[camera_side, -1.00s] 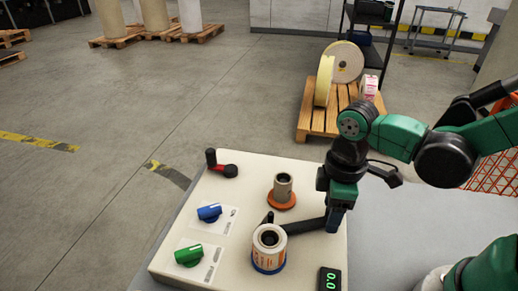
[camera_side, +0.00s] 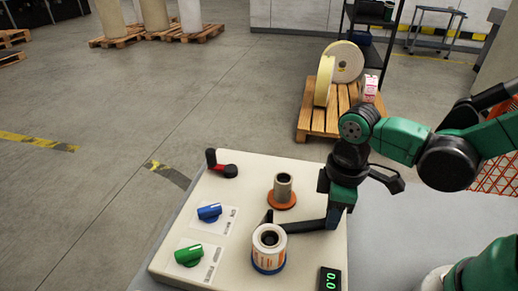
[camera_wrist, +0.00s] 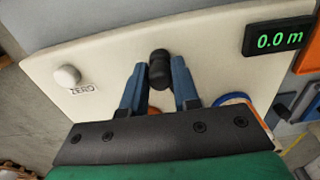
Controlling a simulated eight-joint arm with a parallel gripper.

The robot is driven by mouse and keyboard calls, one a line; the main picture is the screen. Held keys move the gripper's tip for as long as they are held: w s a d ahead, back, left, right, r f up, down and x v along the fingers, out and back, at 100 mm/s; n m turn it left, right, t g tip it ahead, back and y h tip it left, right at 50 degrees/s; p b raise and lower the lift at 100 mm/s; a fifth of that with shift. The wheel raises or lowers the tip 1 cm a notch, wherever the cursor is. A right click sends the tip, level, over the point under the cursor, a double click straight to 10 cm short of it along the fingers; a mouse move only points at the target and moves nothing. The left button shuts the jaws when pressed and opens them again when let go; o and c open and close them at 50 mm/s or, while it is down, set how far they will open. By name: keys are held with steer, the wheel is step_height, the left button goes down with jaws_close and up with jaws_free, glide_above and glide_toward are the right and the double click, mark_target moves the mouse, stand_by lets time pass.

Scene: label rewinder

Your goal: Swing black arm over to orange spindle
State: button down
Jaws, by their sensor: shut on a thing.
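The black arm (camera_side: 305,226) lies low over the cream panel, reaching from behind the label roll toward the right. My gripper (camera_side: 334,217) is at its right end. In the wrist view, the blue fingers of my gripper (camera_wrist: 158,78) stand either side of a black knob (camera_wrist: 159,62) and are shut on it. The orange spindle (camera_side: 283,199), a grey core on an orange flange, stands bare behind the arm and left of my gripper. The arm lies apart from it, on its near side. My gripper's body hides most of the arm in the wrist view.
A white label roll with a blue base (camera_side: 269,250) stands in front of the orange spindle. Blue (camera_side: 209,212) and green (camera_side: 188,255) knobs and a red-and-black crank (camera_side: 222,167) are on the left. A display (camera_side: 330,279) reads 0.0. A white ZERO button (camera_wrist: 67,75) shows.

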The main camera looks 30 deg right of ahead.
steer(key=m, duration=0.1)
steer(key=s+a+m, duration=0.1)
steer(key=m, duration=0.1)
steer(key=s+m, duration=0.1)
steer(key=m, duration=0.1)
steer(key=shift+a, duration=0.3)
steer(key=shift+s+a+m, duration=0.3)
steer(key=shift+a+m, duration=0.2)
steer(key=shift+m, duration=0.6)
steer(key=shift+s+a+m, duration=0.3)
steer(key=shift+a+m, duration=0.15)
steer(key=shift+m, duration=0.65)
steer(key=shift+a, duration=0.1)
steer(key=c, duration=0.7)
jaws_free()
steer(key=shift+o, duration=0.2)
steer(key=shift+r, duration=2.85)
